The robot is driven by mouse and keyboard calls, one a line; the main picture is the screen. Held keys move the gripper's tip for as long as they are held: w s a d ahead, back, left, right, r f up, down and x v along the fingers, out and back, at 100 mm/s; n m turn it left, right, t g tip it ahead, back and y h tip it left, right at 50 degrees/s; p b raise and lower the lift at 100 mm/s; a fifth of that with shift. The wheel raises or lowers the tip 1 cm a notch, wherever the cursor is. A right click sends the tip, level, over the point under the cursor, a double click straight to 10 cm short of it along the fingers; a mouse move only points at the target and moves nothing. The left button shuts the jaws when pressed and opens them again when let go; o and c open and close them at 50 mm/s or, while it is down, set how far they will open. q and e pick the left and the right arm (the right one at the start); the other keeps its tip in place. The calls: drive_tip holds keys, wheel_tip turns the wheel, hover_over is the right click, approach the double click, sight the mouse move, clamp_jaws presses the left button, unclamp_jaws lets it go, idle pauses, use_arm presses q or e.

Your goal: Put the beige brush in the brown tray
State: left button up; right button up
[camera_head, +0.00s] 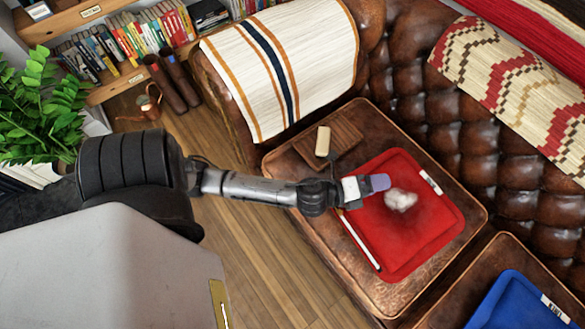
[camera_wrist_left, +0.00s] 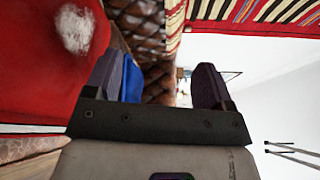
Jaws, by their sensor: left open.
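The beige brush (camera_head: 323,141) shows as a small pale block, at the left part of the brown tray (camera_head: 346,134). It seems to lie on the tray; its exact contact is too small to tell. The brown tray is on the leather seat cushion, behind the red tray. My left gripper (camera_head: 380,182) is over the red tray, to the right of and nearer than the brush, and apart from it. In the left wrist view the two fingers of this gripper (camera_wrist_left: 157,85) stand wide apart with nothing between them. My right gripper is not in view.
A red tray (camera_head: 430,225) holds a white fluffy clump (camera_head: 400,200); the clump also shows in the left wrist view (camera_wrist_left: 74,28). A white stick (camera_head: 361,243) lies along its left edge. A blue tray (camera_head: 525,303) is at the lower right. The striped sofa arm (camera_head: 285,60) rises behind.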

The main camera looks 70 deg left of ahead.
use_arm(q)
drive_tip(key=s+f+n+g, duration=0.4)
drive_tip(key=s+n+g, duration=0.2)
drive_tip(key=s+n, duration=0.3)
drive_tip(key=s+d+f+n+g+y, duration=0.1)
drive_tip(key=s+f+n+g, duration=0.3)
drive_tip(key=s+n+g, duration=0.3)
drive_tip(key=s+n, duration=0.3)
drive_tip(key=s, duration=0.3)
drive_tip(key=shift+s+d+f+n+g, duration=0.25)
drive_tip(key=shift+d+n+g, duration=0.05)
